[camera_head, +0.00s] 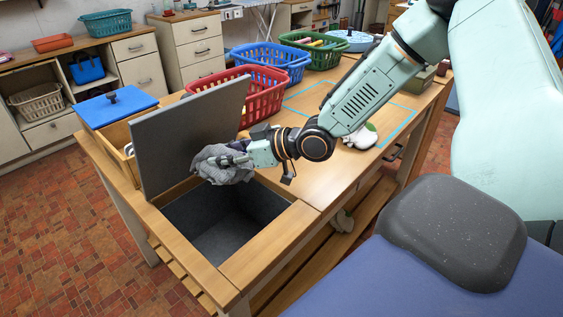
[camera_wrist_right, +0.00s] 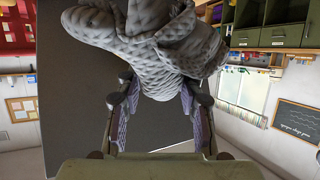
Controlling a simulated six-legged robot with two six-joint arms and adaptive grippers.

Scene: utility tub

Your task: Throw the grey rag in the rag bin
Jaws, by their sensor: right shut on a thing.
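The grey rag (camera_head: 222,163) is crumpled and held in my right gripper (camera_head: 232,161), above the back part of the bin opening. In the right wrist view the rag (camera_wrist_right: 150,45) bunches out between the two fingers of the right gripper (camera_wrist_right: 157,105). The rag bin (camera_head: 225,222) is a dark, open well set into the wooden bench. Its grey lid (camera_head: 180,135) stands raised on the left side, close to the rag; I cannot tell if they touch. The bin floor that I can see is bare. My left gripper is out of view.
A red basket (camera_head: 262,98), a blue basket (camera_head: 270,58) and a green basket (camera_head: 313,46) stand behind on the bench. A box with a blue lid (camera_head: 117,104) sits left of the raised lid.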

